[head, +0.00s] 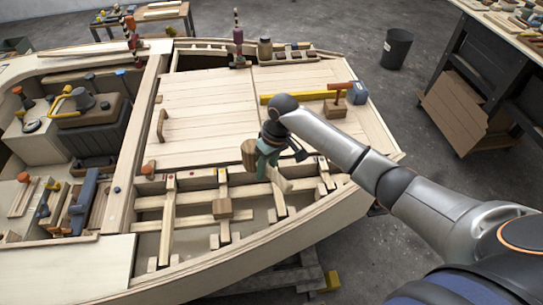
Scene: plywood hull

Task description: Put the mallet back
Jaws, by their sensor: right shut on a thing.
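My right arm reaches in from the right over the boat hull. My right gripper (270,155) is shut on the mallet (249,154). The mallet's brown wooden head shows on the left of the gripper, and a pale piece that looks like its handle slants down to the right. The gripper covers the middle of the mallet. It is over the edge between the plank deck and the open ribbed bay. I cannot tell how high the mallet is above the wood. My left gripper is not in view.
The plank deck (205,105) is mostly clear on the left. A tool bay (85,195) is at left.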

